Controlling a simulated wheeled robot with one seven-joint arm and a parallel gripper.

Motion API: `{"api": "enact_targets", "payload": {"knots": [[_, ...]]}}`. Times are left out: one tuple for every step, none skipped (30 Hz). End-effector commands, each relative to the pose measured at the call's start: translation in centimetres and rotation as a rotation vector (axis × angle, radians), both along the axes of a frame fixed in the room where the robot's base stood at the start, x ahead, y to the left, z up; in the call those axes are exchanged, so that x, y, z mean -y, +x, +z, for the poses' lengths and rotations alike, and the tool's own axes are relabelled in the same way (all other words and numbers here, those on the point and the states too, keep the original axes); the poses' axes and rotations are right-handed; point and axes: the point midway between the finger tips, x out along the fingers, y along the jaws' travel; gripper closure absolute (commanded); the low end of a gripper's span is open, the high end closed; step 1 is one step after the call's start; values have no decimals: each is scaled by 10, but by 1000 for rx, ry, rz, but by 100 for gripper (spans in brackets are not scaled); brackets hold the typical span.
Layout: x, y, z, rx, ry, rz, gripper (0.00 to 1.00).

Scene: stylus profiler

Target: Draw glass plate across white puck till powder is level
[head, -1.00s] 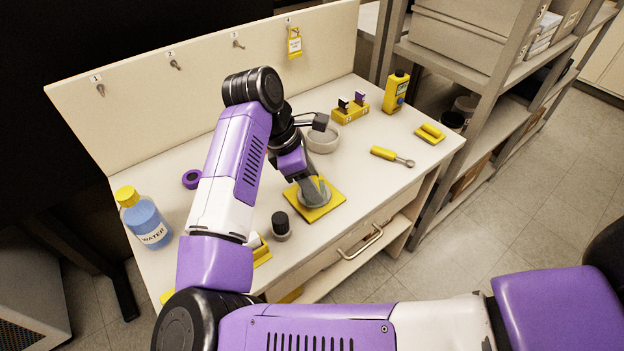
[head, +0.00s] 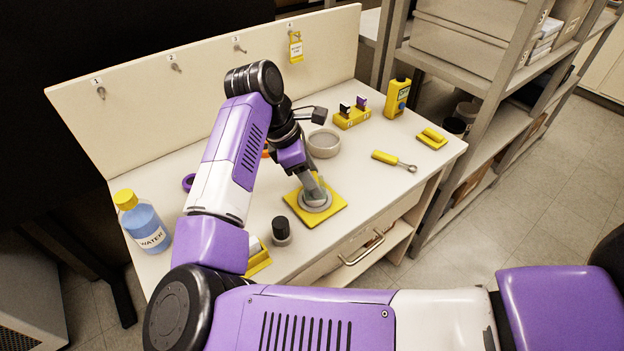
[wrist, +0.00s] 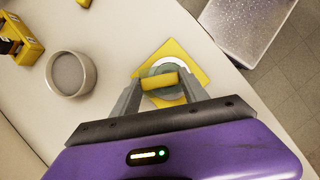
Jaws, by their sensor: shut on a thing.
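The puck (head: 303,205) is a pale round piece on a yellow square mat (head: 335,207) near the front of the bench. In the wrist view its white part shows as a crescent (wrist: 172,65) past the glass plate. My gripper (wrist: 158,81) is shut on a yellow grip bar of the glass plate (wrist: 160,94), which looks grey-green and lies over part of the puck. In the head view my gripper (head: 315,190) stands over the puck and hides much of it. I cannot tell how level the powder is.
A grey bowl (head: 324,144) stands behind the mat and a black-capped jar (head: 281,230) at its front left. A water bottle (head: 146,225) is at the left. A yellow-handled tool (head: 385,157) and a yellow block (head: 432,138) lie right.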

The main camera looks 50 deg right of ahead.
Motion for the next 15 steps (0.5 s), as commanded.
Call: {"api": "enact_targets", "payload": {"knots": [[1, 0, -1, 0, 0, 0, 100], [1, 0, 0, 0, 0, 0, 100], [0, 0, 0, 0, 0, 0, 100], [0, 0, 0, 0, 0, 0, 100], [0, 0, 0, 0, 0, 0, 100], [0, 0, 0, 0, 0, 0, 100], [0, 0, 0, 0, 0, 0, 100], [0, 0, 0, 0, 0, 0, 100], [0, 0, 0, 0, 0, 1, 100], [0, 0, 0, 0, 0, 1, 100], [-1, 0, 0, 0, 0, 1, 100], [-1, -1, -1, 0, 0, 1, 100], [-2, -1, -1, 0, 0, 1, 100], [-3, -2, -1, 0, 0, 1, 100], [-3, -2, -1, 0, 0, 1, 100]]}}
